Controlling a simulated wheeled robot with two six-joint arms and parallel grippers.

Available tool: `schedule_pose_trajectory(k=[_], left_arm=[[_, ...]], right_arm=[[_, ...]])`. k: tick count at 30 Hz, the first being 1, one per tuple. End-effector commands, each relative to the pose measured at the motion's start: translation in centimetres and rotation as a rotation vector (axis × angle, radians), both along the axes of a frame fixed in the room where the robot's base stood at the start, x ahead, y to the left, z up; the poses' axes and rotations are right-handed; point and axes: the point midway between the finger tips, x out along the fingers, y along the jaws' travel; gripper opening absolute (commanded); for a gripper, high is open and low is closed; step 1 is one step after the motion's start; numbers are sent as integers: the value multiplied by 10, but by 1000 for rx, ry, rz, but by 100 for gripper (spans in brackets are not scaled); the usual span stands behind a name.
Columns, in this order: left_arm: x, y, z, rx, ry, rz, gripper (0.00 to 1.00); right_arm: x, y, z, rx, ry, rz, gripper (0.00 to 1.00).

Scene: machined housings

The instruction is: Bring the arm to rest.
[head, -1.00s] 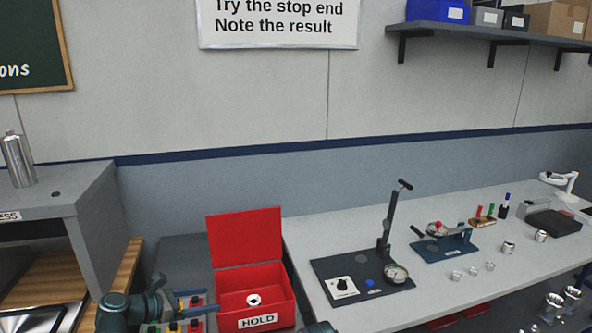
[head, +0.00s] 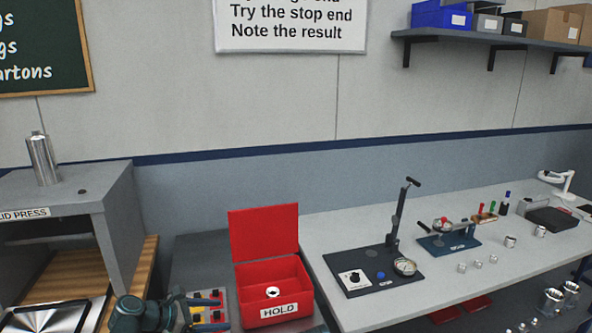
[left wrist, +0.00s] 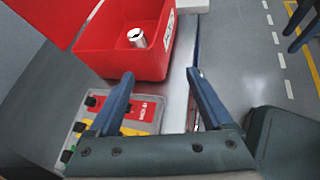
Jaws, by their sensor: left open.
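My left gripper (head: 208,311) is at the bottom left of the head view, in front and to the left of the red HOLD box (head: 275,291). In the left wrist view its two blue fingers (left wrist: 160,85) are apart with nothing between them. The red box (left wrist: 115,65) stands beyond the fingers with its lid up. A small metal housing (left wrist: 137,37) is inside it, apart from the gripper; it also shows in the head view (head: 272,292).
A panel with red and yellow blocks (head: 209,307) lies beside the box, under the gripper. The grey lid press (head: 70,205) stands at left. The bench (head: 330,235) at right carries a dark gauge fixture (head: 373,279), a blue fixture (head: 448,242) and several small metal parts.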

Motion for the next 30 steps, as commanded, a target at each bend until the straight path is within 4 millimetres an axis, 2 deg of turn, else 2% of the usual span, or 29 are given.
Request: schedule_pose_trajectory(k=[5,11,14,18,24,27,30], left_arm=[[-14,-33,-16,151,-45,-159,84],[-42,-77,-42,387,-130,-444,84],[-64,-102,-57,540,-196,-663,84],[-107,-134,-79,790,-326,-1100,84],[-153,-150,-91,1037,-487,-1699,84],[-165,-151,-91,1102,-534,-1918,84],[-172,-151,-90,1137,-563,-2061,84]], right_arm=[[0,0,3,0,0,0,50],[0,0,6,0,0,0,50],[0,0,9,0,0,0,50],[0,0,14,0,0,0,50],[0,0,20,0,0,0,50],[0,0,21,0,0,0,50],[0,0,22,0,0,0,50]])
